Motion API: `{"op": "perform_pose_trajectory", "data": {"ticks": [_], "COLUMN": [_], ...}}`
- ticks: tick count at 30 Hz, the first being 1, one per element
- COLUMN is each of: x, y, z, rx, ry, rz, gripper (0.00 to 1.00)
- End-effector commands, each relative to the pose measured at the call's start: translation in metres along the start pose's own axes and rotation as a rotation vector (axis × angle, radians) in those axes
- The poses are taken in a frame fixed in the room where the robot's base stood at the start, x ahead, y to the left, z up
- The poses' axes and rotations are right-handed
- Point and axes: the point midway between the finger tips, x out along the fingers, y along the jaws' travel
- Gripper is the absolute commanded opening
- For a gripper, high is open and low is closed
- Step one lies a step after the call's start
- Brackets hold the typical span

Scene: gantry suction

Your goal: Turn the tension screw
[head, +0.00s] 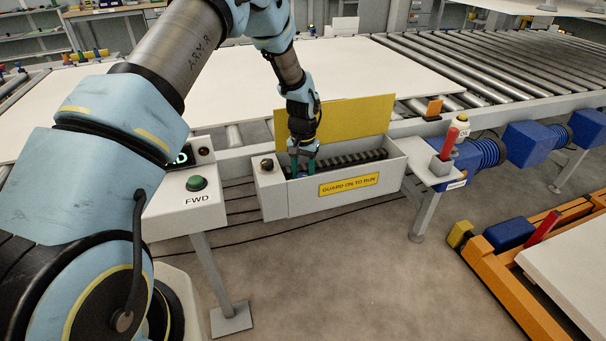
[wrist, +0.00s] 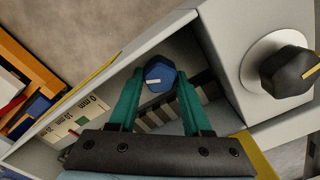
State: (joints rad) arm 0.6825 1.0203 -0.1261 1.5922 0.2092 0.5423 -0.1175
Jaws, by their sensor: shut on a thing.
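The tension screw has a blue faceted head with a pale pointer line (wrist: 159,75) in the wrist view. It sits inside the open guard box (head: 297,198). My gripper (wrist: 158,78) has green fingers and is shut on the blue head, one finger on each side. In the head view my gripper (head: 302,168) reaches down into the box, and the screw is mostly hidden there by the fingers and the box wall. A scale marked in mm (wrist: 78,122) with a green band lies beside the screw in the wrist view.
A black knob (wrist: 290,72) stands on the box end close to my gripper. The yellow guard lid (head: 340,118) stands up behind the box. A green FWD button (head: 197,183) is at left, a red handle (head: 449,143) at right. Rollers and a white board lie behind.

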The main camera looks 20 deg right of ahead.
Motion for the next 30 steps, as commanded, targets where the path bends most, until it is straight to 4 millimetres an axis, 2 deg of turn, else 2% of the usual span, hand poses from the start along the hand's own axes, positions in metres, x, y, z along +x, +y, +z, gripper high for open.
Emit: {"op": "perform_pose_trajectory", "data": {"ticks": [1, 7, 20, 30], "x": [-0.0001, -0.0002, 0.0012, 0.0022], "y": [-0.0001, -0.0001, 0.0003, -0.0008], "z": [0.0000, 0.0000, -0.0001, -0.0005], "rx": [0.000, 0.000, -0.062, -0.316], "ry": [0.000, 0.000, 0.000, 0.002], "rz": [0.000, 0.000, 0.000, -0.001], "gripper": [0.23, 0.00, 0.00, 0.00]}}
